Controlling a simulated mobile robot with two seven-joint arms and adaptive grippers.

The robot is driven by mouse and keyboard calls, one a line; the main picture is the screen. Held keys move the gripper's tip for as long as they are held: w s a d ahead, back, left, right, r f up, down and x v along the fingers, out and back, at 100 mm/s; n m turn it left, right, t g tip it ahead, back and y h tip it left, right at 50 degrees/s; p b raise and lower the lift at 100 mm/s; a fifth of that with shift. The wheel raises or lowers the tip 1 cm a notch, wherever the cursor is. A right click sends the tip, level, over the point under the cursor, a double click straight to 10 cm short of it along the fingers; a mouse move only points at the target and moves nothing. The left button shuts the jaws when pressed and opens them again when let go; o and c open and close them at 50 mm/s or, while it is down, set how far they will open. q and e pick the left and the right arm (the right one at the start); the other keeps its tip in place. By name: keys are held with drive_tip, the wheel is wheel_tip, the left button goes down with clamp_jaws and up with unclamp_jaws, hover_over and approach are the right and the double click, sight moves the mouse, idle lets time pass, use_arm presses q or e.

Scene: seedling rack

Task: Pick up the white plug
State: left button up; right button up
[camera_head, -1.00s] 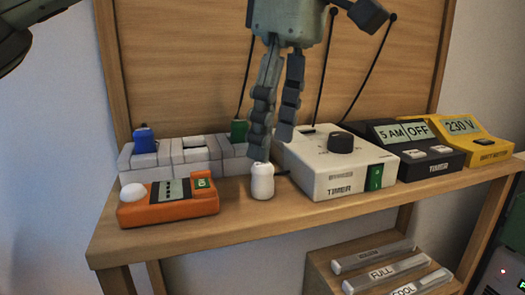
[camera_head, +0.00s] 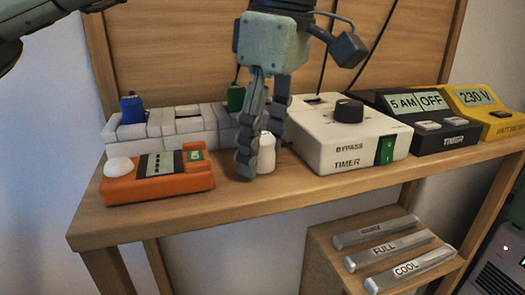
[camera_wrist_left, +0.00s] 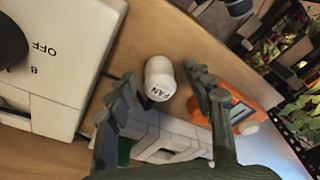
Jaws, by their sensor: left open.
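The white plug (camera_head: 267,158) stands upright on the wooden shelf, between the orange device and the white timer box. In the left wrist view the plug (camera_wrist_left: 158,78) shows a FAN label on its end. My left gripper (camera_head: 257,157) is open and points down at the plug; one finger partly covers the plug in the head view. In the wrist view its two fingers (camera_wrist_left: 161,74) lie apart on either side of the plug, with gaps visible. I cannot tell how far down the fingers reach. My right gripper is not in view.
The orange device (camera_head: 158,178) is left of the plug. The white timer box (camera_head: 349,135) is close on the right. A white socket strip (camera_head: 165,128) with blue (camera_head: 132,109) and green (camera_head: 235,98) plugs stands behind. The shelf's front edge is near.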

use_arm(q)
clamp_jaws()
drive_tip(key=shift+r, duration=0.1)
idle(0.3)
